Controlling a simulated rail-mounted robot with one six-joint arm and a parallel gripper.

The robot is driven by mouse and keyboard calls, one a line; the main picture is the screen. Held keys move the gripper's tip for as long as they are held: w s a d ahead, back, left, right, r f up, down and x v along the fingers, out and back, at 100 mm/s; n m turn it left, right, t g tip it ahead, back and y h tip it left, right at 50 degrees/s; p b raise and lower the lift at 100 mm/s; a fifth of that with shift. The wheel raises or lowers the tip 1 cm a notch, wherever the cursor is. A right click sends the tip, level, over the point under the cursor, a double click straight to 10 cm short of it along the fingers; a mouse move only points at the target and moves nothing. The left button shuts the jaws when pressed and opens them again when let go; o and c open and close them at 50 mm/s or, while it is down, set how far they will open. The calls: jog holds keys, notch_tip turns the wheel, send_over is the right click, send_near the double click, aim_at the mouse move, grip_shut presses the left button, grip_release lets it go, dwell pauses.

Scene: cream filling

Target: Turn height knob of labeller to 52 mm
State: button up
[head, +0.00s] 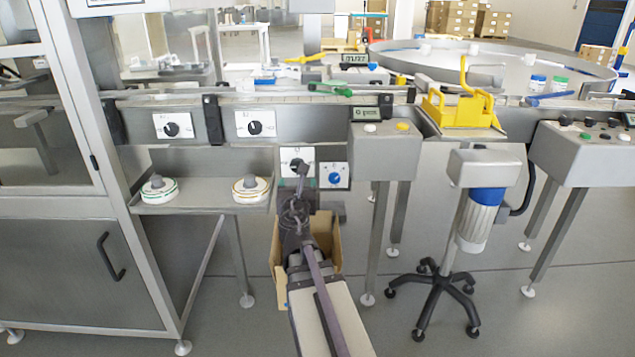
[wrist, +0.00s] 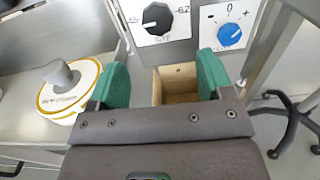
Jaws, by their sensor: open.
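A black knob (wrist: 157,17) sits on a white dial plate at the top of the wrist view, with "62" printed at its right. Its pale pointer mark faces left and slightly down. In the head view this black knob (head: 296,164) is partly hidden behind my arm. The small lettering is too blurred to confirm that it is the height knob. My gripper (wrist: 162,60) has its two green fingers wide apart, with nothing between them. The fingers are below and in front of the knob, apart from it. In the head view my gripper (head: 301,178) is just below that dial.
A blue knob (wrist: 229,35) with minus and plus marks is close right of the black knob. Two more black knobs (head: 171,129) (head: 254,128) are on the rail at left. A round labelled reel (wrist: 68,90) sits left of my gripper. An open cardboard box (head: 330,240) stands below.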

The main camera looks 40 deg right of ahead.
aim_at(297, 167)
jog(key=x, duration=1.1)
jog(key=shift+w+a, duration=0.1)
jog(key=shift+a, duration=0.05)
jog(key=c, duration=0.9)
